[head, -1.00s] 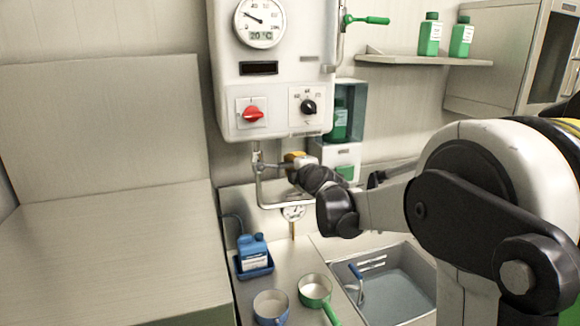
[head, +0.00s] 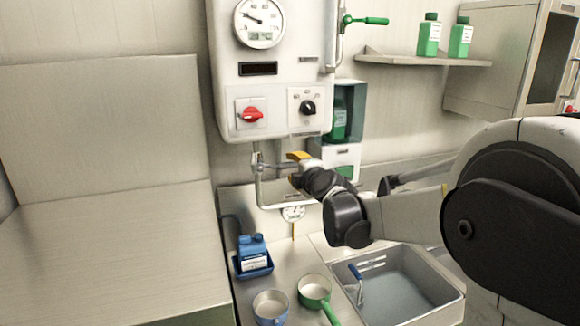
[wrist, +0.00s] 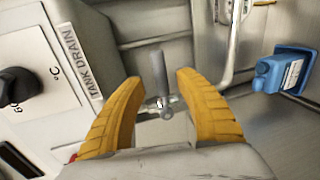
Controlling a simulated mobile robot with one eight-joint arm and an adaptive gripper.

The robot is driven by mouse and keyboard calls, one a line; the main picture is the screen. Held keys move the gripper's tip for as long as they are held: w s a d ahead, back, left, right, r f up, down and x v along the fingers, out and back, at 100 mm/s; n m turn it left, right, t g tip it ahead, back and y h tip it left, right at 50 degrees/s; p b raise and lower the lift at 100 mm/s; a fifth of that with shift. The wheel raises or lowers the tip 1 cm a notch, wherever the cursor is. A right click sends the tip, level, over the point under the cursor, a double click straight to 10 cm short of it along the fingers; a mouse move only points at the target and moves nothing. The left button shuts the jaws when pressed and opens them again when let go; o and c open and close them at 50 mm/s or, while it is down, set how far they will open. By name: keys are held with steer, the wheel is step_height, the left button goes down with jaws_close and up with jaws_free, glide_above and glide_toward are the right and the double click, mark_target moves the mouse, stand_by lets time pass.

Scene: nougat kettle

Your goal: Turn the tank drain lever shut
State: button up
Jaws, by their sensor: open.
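The white tank unit (head: 270,85) hangs on the wall, with pipework under it. In the wrist view a "TANK DRAIN" label (wrist: 77,60) runs along its edge. A short grey lever (wrist: 160,70) with a round pivot stands in the gap between my yellow fingertips, with space visible on both sides. Its contact with the fingers cannot be made out. My gripper (wrist: 157,82) is open. In the head view my gripper (head: 299,157) is just below the tank, beside the drain pipe (head: 258,175); it hides part of the fitting there.
A red knob (head: 252,114) and a black dial (head: 308,107) are on the tank front, and a green-handled lever (head: 368,21) is at its upper right. Below are a blue jug (head: 253,250), a blue-handled pan (head: 271,306), a green-handled pan (head: 315,290) and a sink (head: 405,285).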

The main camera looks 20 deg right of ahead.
steer(key=s+r, duration=0.1)
steer(key=s, duration=0.7)
steer(key=shift+s+r, duration=0.2)
steer(key=shift+r, duration=0.15)
steer(key=s+a+f+m+g+y+b, duration=0.2)
steer(key=s+a+f+m+b, duration=0.2)
steer(key=s+a+f+b, duration=0.25)
steer(key=s+a+f+m+g+h+b, duration=0.2)
steer(key=s+f+m+g+b, duration=0.4)
steer(key=s+f+m, duration=0.8)
steer(key=s+f+b, duration=0.1)
steer(key=s+f, duration=0.7)
steer(key=s, duration=0.1)
steer(key=shift+s+f+g, duration=0.25)
steer(key=shift+s+g, duration=0.05)
